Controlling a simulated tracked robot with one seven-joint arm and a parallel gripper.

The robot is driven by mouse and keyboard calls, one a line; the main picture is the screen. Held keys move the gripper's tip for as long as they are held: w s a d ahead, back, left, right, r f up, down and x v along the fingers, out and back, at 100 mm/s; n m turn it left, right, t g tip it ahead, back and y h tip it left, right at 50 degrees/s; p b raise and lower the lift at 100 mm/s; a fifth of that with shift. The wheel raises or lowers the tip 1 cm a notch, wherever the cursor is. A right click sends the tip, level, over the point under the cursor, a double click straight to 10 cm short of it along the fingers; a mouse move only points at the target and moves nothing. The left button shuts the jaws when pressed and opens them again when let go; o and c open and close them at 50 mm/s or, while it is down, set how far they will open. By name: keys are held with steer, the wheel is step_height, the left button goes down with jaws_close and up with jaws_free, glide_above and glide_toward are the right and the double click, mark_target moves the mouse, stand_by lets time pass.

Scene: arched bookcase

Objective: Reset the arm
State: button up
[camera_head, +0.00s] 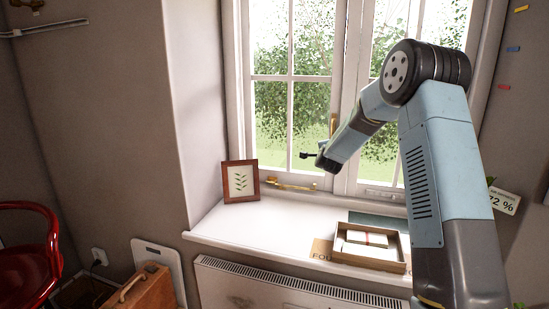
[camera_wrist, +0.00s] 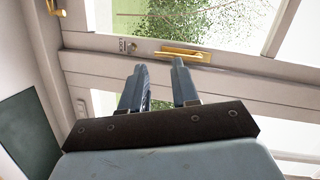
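My arm rises on the right of the head view, bends at a dark elbow joint and slopes down to the left. My gripper (camera_head: 308,155) hangs in front of the window, above the sill, with nothing visible in it. In the wrist view my gripper's two fingers (camera_wrist: 160,64) stand apart, with only the window frame and some green seen between them.
The window sill (camera_head: 250,224) holds a framed leaf picture (camera_head: 240,181) at left and an open cardboard box (camera_head: 372,248) at right. A radiator (camera_head: 285,288) is below. A brown case (camera_head: 148,290) and a red chair (camera_head: 25,260) stand at lower left. The sill's middle is clear.

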steer(key=s+a+r+n+g+y, duration=0.15)
steer(key=s+r+n, duration=0.45)
steer(key=s, duration=0.7)
steer(key=s+a+r+n+g+y, duration=0.1)
steer(key=s+r+n+g, duration=0.25)
steer(key=s+r, duration=0.7)
steer(key=s+d+f+n+g, duration=0.1)
steer(key=s+f+n+g, duration=0.1)
steer(key=s, duration=1)
steer(key=s+d+f+n+g, duration=0.1)
steer(key=s+d+f+n, duration=0.1)
steer(key=s, duration=1.1)
steer(key=s+d+f+n+g, duration=0.1)
steer(key=s+f+n+g, duration=0.1)
steer(key=s, duration=1)
steer(key=shift+s+d+f+n+g, duration=0.15)
steer(key=shift+s+f+n+g, duration=0.2)
steer(key=shift+s+f, duration=0.1)
steer(key=shift+h, duration=0.25)
